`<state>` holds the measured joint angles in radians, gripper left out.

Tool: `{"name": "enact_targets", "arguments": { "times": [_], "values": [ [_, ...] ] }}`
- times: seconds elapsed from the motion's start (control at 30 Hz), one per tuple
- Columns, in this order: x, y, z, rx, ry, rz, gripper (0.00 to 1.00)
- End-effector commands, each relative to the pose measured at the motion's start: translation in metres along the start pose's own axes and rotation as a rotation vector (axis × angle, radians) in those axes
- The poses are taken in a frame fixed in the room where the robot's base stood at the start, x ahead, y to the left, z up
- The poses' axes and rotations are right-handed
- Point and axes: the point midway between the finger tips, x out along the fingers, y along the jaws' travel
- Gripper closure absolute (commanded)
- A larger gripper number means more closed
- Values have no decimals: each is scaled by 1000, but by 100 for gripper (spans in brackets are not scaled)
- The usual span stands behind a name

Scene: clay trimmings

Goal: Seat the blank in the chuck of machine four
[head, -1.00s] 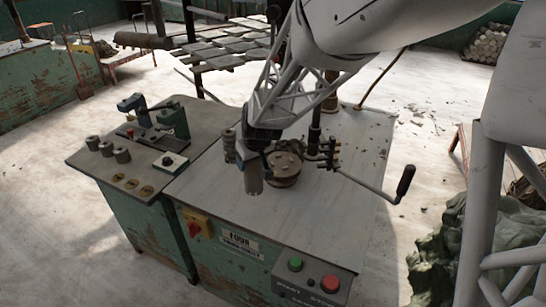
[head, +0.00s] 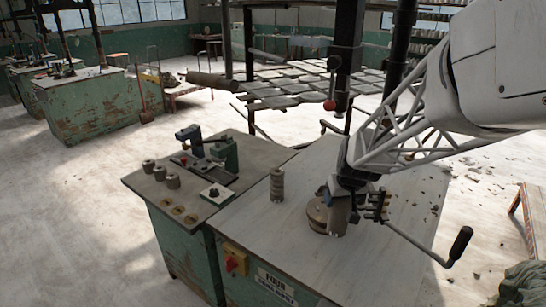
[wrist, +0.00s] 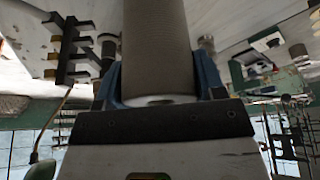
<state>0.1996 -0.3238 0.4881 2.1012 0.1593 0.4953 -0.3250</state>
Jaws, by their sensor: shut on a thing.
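The blank is a plain grey-brown cylinder (head: 340,216) held upright in the head view. My gripper (head: 343,200) is shut on it; in the wrist view its blue fingers (wrist: 158,88) press on both sides of the blank (wrist: 156,45). The chuck, a round brown fitting (head: 317,214), sits on the pale top of machine four (head: 280,235), labelled FOUR. The blank overlaps the chuck's right side in the head view and hides part of it. I cannot tell whether it is above the chuck, in front of it or touching it.
A ringed post (head: 277,185) stands left of the chuck. A crank handle (head: 461,243) and a dark fitting with several brass-coloured ends (head: 377,205) are close on the right. The side bench (head: 150,185) carries several small cylinders and a green-and-black device (head: 215,160).

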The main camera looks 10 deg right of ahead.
Motion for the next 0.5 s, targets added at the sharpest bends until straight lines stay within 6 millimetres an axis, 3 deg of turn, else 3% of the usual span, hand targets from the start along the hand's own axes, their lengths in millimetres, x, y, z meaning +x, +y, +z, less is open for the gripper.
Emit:
{"name": "enact_targets", "arguments": {
  "times": [0.27, 0.5],
  "values": [
    [1, 0, -2, 0, 1, 0, 80],
    [8, 3, -18, 0, 1, 0, 80]
  ]
}}
